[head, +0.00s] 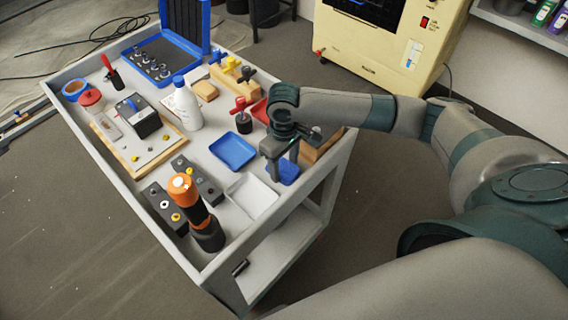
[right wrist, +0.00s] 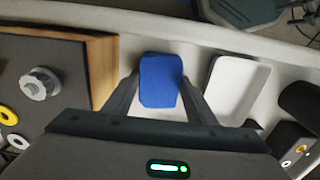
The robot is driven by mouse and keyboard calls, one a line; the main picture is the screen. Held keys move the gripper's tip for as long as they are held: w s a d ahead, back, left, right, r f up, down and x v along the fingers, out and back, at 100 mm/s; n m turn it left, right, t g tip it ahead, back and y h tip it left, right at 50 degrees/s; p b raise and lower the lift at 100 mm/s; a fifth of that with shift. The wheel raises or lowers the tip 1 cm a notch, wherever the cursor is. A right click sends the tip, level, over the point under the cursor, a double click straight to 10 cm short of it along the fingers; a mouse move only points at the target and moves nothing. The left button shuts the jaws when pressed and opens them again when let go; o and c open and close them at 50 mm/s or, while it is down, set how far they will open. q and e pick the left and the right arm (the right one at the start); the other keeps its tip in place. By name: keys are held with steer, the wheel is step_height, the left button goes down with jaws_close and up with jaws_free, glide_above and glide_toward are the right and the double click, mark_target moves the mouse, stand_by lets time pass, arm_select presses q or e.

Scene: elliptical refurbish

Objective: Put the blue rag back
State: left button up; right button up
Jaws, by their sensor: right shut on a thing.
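The blue rag (head: 289,173) is a small folded blue piece at the right edge of the grey cart, under my right gripper (head: 281,168). In the right wrist view the rag (right wrist: 161,80) sits between the two fingers of my right gripper (right wrist: 160,88), which are shut on it. Whether the rag touches the cart top or hangs just above it, I cannot tell. My left gripper is not in view.
The grey cart (head: 150,208) has a raised rim. A white tray (head: 250,197) lies beside the rag, with a blue tray (head: 233,151) behind it. A wood-edged box (right wrist: 104,70) is on the rag's other side. An orange-black flashlight (head: 195,203) stands near the front corner.

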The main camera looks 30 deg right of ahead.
mark_target(284, 168)
steer(key=o, duration=1)
steer(key=shift+f, duration=0.1)
steer(key=shift+c, duration=0.2)
steer(key=shift+r, duration=0.55)
step_height(284, 168, up, 5)
steer(key=shift+b, duration=0.55)
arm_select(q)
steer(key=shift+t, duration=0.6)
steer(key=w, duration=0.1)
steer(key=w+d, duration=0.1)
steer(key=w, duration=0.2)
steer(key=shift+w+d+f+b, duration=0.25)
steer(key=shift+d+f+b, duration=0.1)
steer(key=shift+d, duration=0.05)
arm_select(e)
step_height(284, 168, up, 6)
